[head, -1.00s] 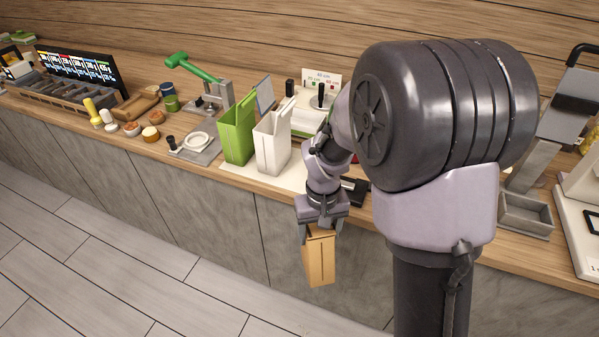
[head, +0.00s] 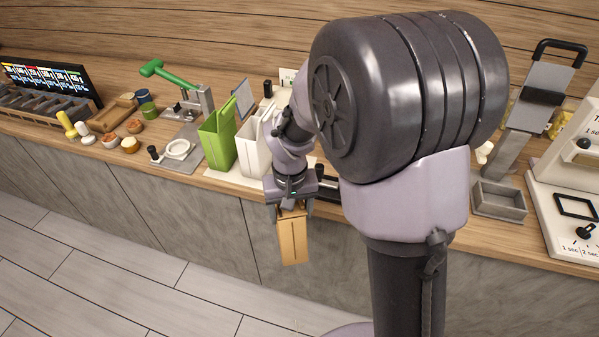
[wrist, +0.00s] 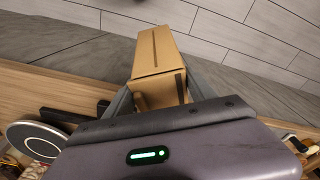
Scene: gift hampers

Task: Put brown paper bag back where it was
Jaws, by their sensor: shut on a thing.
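The brown paper bag (head: 293,240) hangs upright below my gripper (head: 292,205) in the head view, in front of the counter's front face and above the floor. My gripper is shut on the bag's upper part. In the wrist view the bag (wrist: 158,60) shows between the two fingers of my gripper (wrist: 158,92), with the floor and the counter face behind it. The place where the bag stood before cannot be told from these frames.
The wooden counter (head: 240,191) runs behind the bag. A grey tray (head: 499,200) and a white panel with controls (head: 570,185) are at right. The floor (head: 110,270) in front is clear.

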